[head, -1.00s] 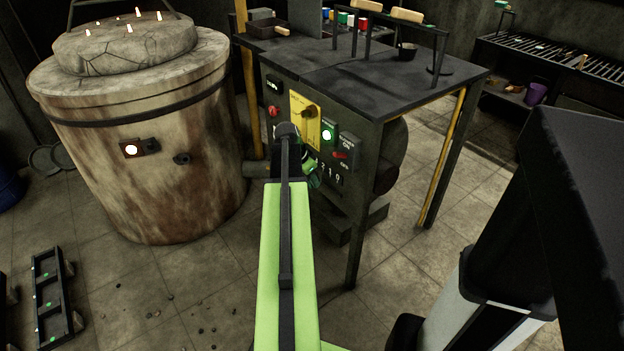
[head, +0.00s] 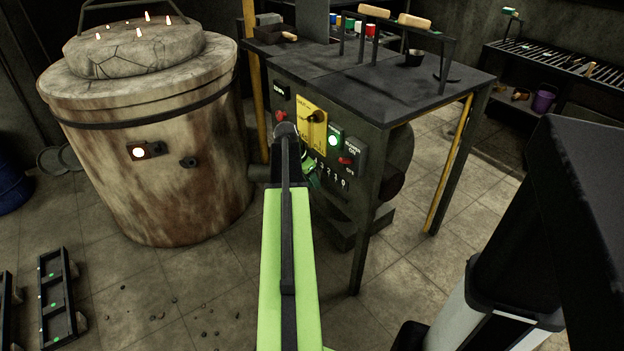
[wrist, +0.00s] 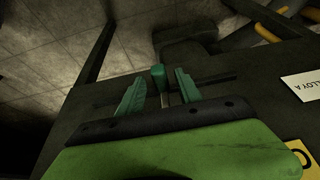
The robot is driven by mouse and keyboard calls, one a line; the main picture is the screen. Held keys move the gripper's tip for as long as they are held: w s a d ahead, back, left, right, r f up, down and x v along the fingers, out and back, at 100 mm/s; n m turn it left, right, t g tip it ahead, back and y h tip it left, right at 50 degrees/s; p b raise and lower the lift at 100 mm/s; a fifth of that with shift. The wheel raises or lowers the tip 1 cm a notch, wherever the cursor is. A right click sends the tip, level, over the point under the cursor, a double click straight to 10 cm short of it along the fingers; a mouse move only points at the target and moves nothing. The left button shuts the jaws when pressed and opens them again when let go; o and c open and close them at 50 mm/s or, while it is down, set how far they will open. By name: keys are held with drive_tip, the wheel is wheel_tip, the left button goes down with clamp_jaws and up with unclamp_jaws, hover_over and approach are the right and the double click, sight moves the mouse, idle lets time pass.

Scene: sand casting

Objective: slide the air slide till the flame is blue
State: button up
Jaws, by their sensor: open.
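The burner cabinet (head: 345,205) stands ahead of me in the head view. A scale with numbers shows low on its front face, beside my gripper (head: 311,178), which my own arm partly hides. In the wrist view my gripper (wrist: 160,82) is open, with one green finger on each side of a small green block (wrist: 158,76). This block looks like the air slide's handle, at the end of a dark slot (wrist: 215,78). I cannot tell whether the fingers touch it. Pale orange flames (head: 140,31) stand on the lid of the round furnace (head: 150,190).
The furnace's sight hole (head: 138,153) glows whitish orange. A green lamp (head: 334,140) is lit beside a red switch (head: 346,160) on the cabinet. A yellow plate (head: 312,130) and the cabinet's legs are close to my arm. Open floor lies in front.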

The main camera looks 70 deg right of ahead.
drive_tip(key=p+v, duration=1.6)
drive_tip(key=v, duration=0.1)
drive_tip(key=shift+a, duration=0.2)
drive_tip(key=shift+r, duration=0.15)
